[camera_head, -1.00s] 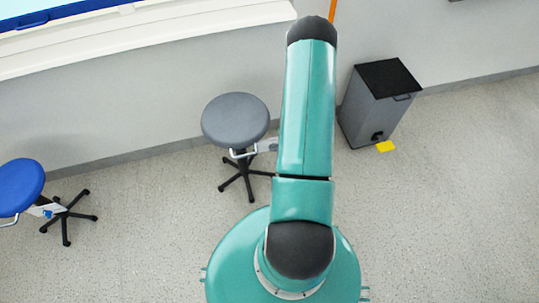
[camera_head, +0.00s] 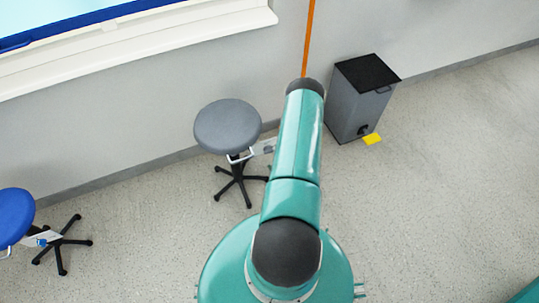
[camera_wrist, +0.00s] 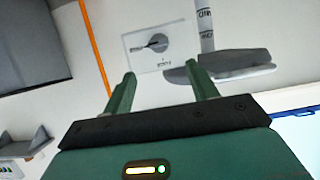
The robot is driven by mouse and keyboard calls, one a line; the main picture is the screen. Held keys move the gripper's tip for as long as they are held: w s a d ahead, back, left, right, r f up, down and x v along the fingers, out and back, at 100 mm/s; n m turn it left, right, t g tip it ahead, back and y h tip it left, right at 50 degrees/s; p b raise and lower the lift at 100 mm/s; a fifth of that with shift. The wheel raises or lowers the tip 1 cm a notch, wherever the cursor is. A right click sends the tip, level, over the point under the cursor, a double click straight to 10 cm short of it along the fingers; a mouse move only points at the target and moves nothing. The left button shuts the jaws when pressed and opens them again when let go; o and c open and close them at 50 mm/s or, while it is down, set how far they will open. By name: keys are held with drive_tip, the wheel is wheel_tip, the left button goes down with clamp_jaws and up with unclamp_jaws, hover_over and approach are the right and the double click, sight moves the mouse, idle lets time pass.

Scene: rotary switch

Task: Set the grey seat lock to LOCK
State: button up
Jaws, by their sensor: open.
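The grey stool (camera_head: 228,126) stands by the wall in the head view, with a small pale lock plate (camera_head: 264,146) at its right side, partly hidden by my arm. In the wrist view the stool seat (camera_wrist: 235,66) appears upside down. The white lock plate (camera_wrist: 137,63) carries a round grey knob (camera_wrist: 160,46) with a dark pointer toward the left of the picture. Small labels sit left of and below the knob, too small to read surely. My gripper (camera_wrist: 160,69) is open and empty, its fingers apart from the knob, which appears just beyond and between the tips.
A blue stool (camera_head: 14,216) with its own pale plate stands at the left. A grey pedal bin (camera_head: 358,103) with a yellow patch (camera_head: 372,139) stands right of my arm. An orange strip (camera_head: 309,40) runs up the wall. Speckled floor is clear at the right.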

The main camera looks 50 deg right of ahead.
sight(269, 151)
drive_tip(key=x, duration=1)
drive_tip(key=shift+d+f, duration=0.1)
drive_tip(key=shift+d, duration=0.05)
drive_tip(key=shift+c, duration=0.2)
drive_tip(key=c, duration=1)
